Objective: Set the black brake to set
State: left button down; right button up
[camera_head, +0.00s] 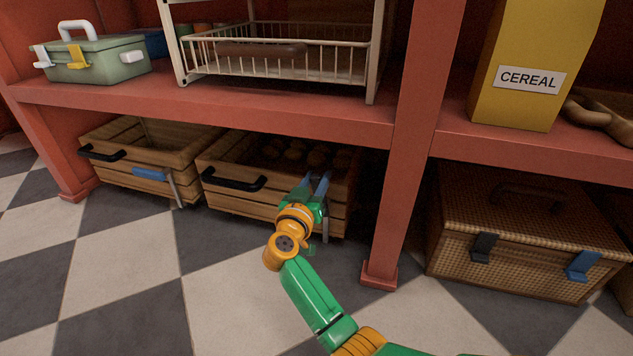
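My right gripper (313,182) reaches the right part of the front of the middle wooden crate (240,201) on the floor under the shelf. Its two bluish fingers look apart, and I see nothing held between them. A grey metal strip (325,228) shows on the crate front just below the gripper. A black handle (233,180) is on the same crate, left of the gripper. I cannot make out which part is the black brake; the gripper covers some of the crate front. My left gripper is not in view.
Another wooden crate (112,168) with a black handle and blue bar stands at left. A red post (404,190) stands right of the gripper. A wicker basket (520,235) with black and blue latches is at right. The checkered floor in front is clear.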

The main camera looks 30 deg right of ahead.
grip_shut()
dwell(1.1)
